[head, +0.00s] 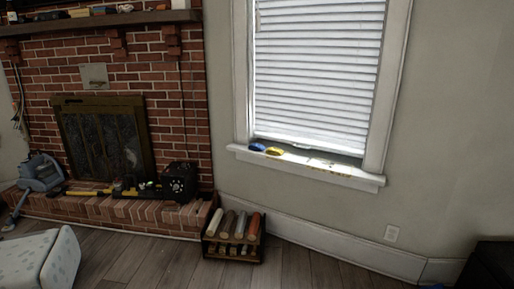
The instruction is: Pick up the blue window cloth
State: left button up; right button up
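A small blue item (257,147), which looks like the blue window cloth, lies at the left part of the white window sill (350,180). It is crumpled or rounded, but too small to see in detail. A yellow item (274,151) of like size lies just to its right. Neither of my grippers is in view.
A dark rack (233,256) with several rolls stands on the floor left of the window. The brick fireplace (105,100) has a hearth with tools and a dark box (180,181). A patterned white seat (38,262) is at lower left, and a black piece (492,266) at lower right. Floor (300,272) below the window is clear.

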aim_at(255, 147)
jog(key=i+l, duration=0.15)
jog(key=i, duration=0.25)
jog(key=i+l, duration=0.1)
jog(key=i, duration=0.3)
jog(key=i+l, duration=0.15)
jog(key=i, duration=0.25)
